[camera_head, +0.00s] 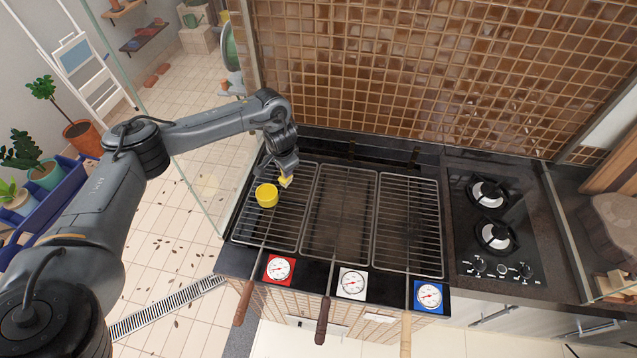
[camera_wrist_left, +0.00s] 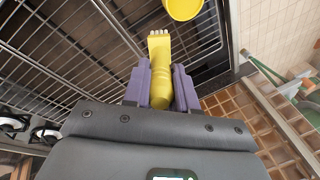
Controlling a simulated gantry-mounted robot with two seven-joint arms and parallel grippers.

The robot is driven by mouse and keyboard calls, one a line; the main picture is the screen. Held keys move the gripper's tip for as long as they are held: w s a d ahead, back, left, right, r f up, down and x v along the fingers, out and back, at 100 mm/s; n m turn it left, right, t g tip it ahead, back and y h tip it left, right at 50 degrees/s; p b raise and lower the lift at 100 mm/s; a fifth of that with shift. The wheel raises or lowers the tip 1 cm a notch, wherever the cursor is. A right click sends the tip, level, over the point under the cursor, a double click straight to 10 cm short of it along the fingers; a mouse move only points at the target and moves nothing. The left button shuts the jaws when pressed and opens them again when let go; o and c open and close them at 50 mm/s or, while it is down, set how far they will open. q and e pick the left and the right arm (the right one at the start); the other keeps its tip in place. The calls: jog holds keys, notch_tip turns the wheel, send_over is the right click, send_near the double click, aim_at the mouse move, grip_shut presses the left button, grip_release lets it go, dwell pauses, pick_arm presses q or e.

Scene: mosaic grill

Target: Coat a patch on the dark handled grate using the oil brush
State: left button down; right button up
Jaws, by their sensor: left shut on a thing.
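The yellow oil brush (camera_wrist_left: 160,65) with pale bristles is held between the purple fingers of my left gripper (camera_wrist_left: 162,88). In the head view the brush (camera_head: 286,182) shows just below my left gripper (camera_head: 284,172), over the left grate's upper right part. Whether its bristles touch the grate is unclear. A yellow cup (camera_head: 266,194) stands on the left grate, just left of the brush; it also shows at the top of the wrist view (camera_wrist_left: 184,8). The dark handled grate (camera_head: 338,215) is the middle one, with a dark brown handle (camera_head: 322,322). My right gripper is not in view.
The left grate (camera_head: 268,232) has a reddish-brown handle (camera_head: 243,303); the right grate (camera_head: 408,225) has a pale one (camera_head: 405,337). Red, white and blue dials line the front. A gas hob (camera_head: 495,232) stands right, a glass panel (camera_head: 205,165) left, a tiled wall behind.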

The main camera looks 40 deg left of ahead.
pick_arm(q)
jog(key=s+a+n, duration=0.1)
jog(key=s+a, duration=0.4)
jog(key=a, duration=0.1)
notch_tip(320, 180, down, 7)
jog(key=y+b, duration=0.1)
jog(key=b, duration=0.4)
jog(key=shift+b, duration=0.4)
jog(key=shift+r, duration=0.1)
jog(key=shift+f, duration=0.5)
dwell(0.6)
dwell(0.6)
jog(key=shift+f, duration=0.1)
dwell(0.9)
dwell(0.5)
jog(key=shift+p, duration=0.4)
